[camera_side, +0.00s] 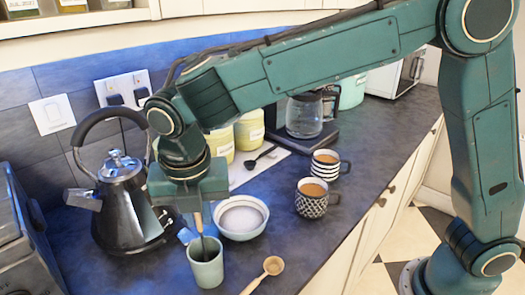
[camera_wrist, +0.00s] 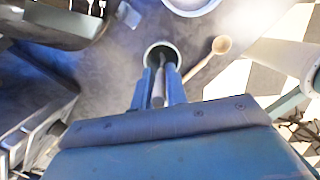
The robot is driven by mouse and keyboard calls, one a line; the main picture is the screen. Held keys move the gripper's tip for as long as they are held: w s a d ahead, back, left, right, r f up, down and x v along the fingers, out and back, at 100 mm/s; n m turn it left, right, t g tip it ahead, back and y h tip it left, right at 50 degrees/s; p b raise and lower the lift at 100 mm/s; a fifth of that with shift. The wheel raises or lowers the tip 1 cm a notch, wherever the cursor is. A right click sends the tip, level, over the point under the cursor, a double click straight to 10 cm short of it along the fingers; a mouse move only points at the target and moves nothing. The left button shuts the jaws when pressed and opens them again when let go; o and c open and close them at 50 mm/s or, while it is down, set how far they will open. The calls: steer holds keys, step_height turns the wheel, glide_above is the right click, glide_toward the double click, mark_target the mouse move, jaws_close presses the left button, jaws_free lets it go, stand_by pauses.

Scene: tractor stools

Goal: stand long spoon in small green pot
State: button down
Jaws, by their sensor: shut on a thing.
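The small green pot (camera_side: 206,271) stands upright on the dark worktop in front of the kettle. Its round opening (camera_wrist: 160,46) shows just beyond my fingertips in the wrist view. My gripper (camera_side: 195,228) points down above the pot and is shut on the long spoon (camera_side: 199,222), which hangs nearly upright. The spoon's handle (camera_wrist: 156,92) shows between the fingers in the wrist view. Its dark lower end reaches the pot's mouth and appears to be inside the rim. Whether it touches the bottom is hidden.
A wooden spoon (camera_side: 271,267) lies right of the pot. A pale bowl (camera_side: 240,232) stands behind it, and a kettle (camera_side: 122,205) to the left. Two patterned mugs (camera_side: 311,206) (camera_side: 328,158) stand further right. A toaster (camera_side: 22,240) is at the left edge. The worktop's front edge runs at right.

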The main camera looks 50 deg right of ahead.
steer(key=shift+f, duration=1.1)
steer(key=c, duration=1.3)
jaws_free()
steer(key=shift+r, duration=0.1)
steer(key=shift+s+a+r, duration=0.25)
steer(key=shift+s+r, duration=0.05)
steer(key=shift+r, duration=1.9)
steer(key=shift+s+a+r, duration=0.25)
steer(key=shift+s+r, duration=0.1)
steer(key=shift+r, duration=1.85)
steer(key=shift+s+a+r, duration=0.25)
steer(key=shift+s+r, duration=0.05)
steer(key=shift+r, duration=1.9)
steer(key=shift+r, duration=0.1)
